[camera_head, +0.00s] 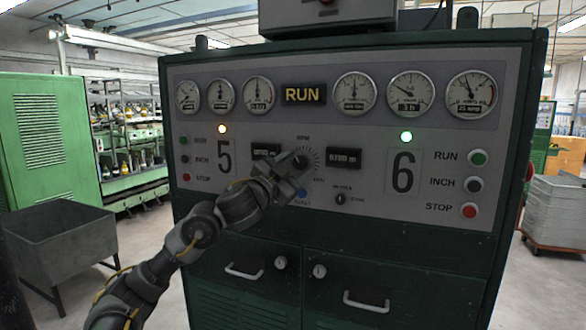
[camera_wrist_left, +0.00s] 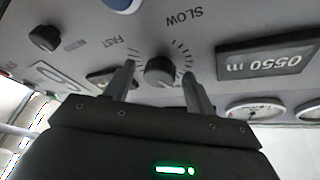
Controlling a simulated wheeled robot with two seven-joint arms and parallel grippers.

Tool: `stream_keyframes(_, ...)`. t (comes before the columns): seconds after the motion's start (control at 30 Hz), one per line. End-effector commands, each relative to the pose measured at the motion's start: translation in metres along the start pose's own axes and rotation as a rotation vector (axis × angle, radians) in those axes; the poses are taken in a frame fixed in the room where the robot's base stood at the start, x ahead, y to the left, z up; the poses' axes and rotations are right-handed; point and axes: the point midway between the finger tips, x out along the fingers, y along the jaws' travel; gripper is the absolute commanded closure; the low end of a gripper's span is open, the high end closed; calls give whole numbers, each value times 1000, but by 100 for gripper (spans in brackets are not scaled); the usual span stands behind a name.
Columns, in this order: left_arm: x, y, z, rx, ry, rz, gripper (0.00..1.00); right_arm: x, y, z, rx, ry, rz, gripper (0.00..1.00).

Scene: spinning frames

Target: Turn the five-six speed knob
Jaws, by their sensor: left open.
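The speed knob (camera_wrist_left: 160,72) is a round dark knob on the grey panel, inside a ring of tick marks with SLOW and FAST printed beside it. In the head view it sits between the large 5 and 6, mostly hidden by my left gripper (camera_head: 298,168). In the wrist view the two fingers of my left gripper (camera_wrist_left: 158,78) are apart, one on each side of the knob. Gaps show between the fingers and the knob. I cannot tell how deep the fingertips reach over it. My right gripper is not in view.
Close around the knob are two digital displays (camera_head: 344,158), a blue button (camera_head: 302,193) and a small selector switch (camera_head: 340,199). RUN, INCH and STOP buttons (camera_head: 469,211) line the sides. Gauges (camera_head: 411,94) run along the top.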

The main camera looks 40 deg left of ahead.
Motion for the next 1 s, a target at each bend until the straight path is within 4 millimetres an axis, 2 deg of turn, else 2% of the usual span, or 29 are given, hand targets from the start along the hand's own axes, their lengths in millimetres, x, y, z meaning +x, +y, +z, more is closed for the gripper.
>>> stream_keyframes(0.17,-16,2,3,5,-2,0,44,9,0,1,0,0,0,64)
stream_keyframes(0.4,-66,4,6,9,-4,1,44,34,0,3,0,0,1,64)
stream_keyframes(0.53,-86,4,5,7,-2,3,44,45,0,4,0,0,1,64)
stream_keyframes(0.73,-102,1,3,3,-2,0,44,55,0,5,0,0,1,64)
stream_keyframes(1.0,-108,0,1,0,-1,0,44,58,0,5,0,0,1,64)
